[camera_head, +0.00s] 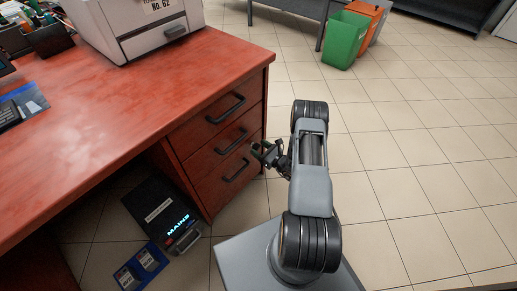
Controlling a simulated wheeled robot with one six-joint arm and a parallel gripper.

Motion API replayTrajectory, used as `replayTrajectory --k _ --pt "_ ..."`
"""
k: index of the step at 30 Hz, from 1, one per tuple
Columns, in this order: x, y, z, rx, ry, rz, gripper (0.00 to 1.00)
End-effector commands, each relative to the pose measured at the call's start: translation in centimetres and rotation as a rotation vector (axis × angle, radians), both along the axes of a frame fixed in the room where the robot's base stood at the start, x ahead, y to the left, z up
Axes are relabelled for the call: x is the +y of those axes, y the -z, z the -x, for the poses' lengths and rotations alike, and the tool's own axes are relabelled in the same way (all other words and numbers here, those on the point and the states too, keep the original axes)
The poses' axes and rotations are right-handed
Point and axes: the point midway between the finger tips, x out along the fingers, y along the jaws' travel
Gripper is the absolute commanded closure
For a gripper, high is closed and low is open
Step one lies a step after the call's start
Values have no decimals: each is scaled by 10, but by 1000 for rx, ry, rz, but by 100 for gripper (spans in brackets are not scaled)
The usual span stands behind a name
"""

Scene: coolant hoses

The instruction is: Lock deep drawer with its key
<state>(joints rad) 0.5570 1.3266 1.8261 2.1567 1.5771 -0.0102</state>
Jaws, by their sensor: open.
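A red-brown wooden desk (130,95) has a stack of drawers with dark bar handles on its front. The lowest drawer, the deep drawer (222,178), looks closed, with its handle (237,170) across its front. My gripper (258,150) is open and close to the drawer stack's right edge, at about the height of the lower drawers. I cannot tell whether it touches the front. I cannot make out a key or a lock; the gripper may hide that spot.
A black box labelled MAINS (158,212) and a blue item (142,266) are on the floor left of the drawers. A printer (135,25) stands on the desk. Green (345,40) and orange (368,15) bins stand at the back. The tiled floor to the right is clear.

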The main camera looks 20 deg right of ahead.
Motion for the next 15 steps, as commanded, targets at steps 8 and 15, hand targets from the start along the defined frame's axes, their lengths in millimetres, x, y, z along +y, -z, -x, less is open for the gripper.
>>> replayTrajectory --k 8,15 --pt "5 0 -10 2 0 -1 38" --pt "5 0 -10 0 -1 -1 40"
